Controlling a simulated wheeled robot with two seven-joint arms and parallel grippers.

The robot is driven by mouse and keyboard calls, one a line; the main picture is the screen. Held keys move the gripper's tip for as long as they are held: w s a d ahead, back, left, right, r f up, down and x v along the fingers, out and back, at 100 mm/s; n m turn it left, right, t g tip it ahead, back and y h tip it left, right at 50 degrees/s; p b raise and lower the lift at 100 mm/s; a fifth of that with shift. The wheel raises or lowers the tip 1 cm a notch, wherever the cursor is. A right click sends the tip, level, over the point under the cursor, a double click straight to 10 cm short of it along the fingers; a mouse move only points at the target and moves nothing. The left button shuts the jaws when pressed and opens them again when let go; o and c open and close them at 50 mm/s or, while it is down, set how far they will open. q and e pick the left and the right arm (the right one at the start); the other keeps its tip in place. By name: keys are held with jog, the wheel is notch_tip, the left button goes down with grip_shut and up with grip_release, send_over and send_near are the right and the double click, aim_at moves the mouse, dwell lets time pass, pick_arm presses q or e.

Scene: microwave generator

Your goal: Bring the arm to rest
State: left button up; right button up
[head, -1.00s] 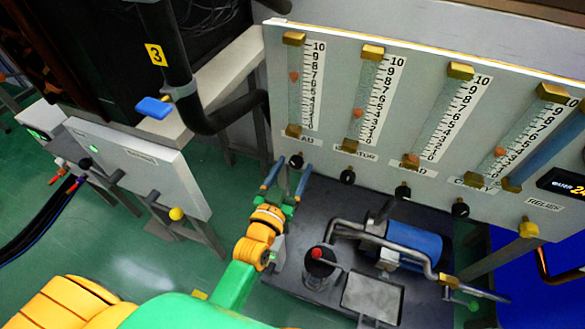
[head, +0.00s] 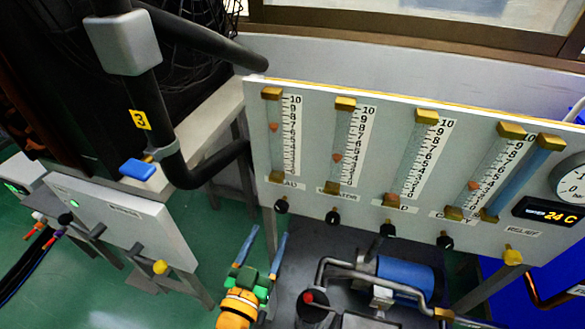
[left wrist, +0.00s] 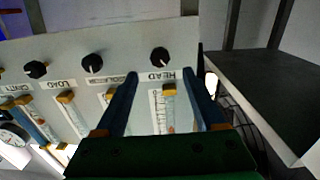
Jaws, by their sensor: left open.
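My left gripper (head: 262,246) is open and empty, its two blue fingers pointing up below the left end of the flowmeter panel (head: 310,205). It is apart from the black knobs on the panel's lower edge, the nearest being the leftmost knob (head: 281,206). In the left wrist view the open fingers of my left gripper (left wrist: 160,85) reach toward the panel, with the HEAD label and its black knob (left wrist: 160,57) beyond them. Nothing is between the fingers. My right gripper is in neither current view.
A blue-handled valve (head: 138,169) on a black pipe stands to the left. A blue pump (head: 405,275) sits below the panel. Green floor (head: 215,235) is open between box and gripper.

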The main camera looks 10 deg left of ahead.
pick_arm(q)
jog(key=s+a+f+m+g, duration=0.1)
jog(key=s+f+g, duration=0.3)
jog(key=s+g, duration=0.35)
jog(key=s+a+f+m+g, duration=0.1)
jog(key=s+a+f+g, duration=0.1)
jog(key=s+f+g, duration=0.65)
jog(key=s+f, duration=0.2)
jog(key=f, duration=1.1)
jog(key=s+a+f+g, duration=0.1)
jog(key=s+a+f, duration=0.1)
jog(key=s+f, duration=0.9)
notch_tip(320, 180, up, 20)
jog(key=s+p, duration=0.1)
jog(key=p, duration=1.8)
jog(key=shift+d+y, duration=0.15)
jog(key=shift+y, duration=0.15)
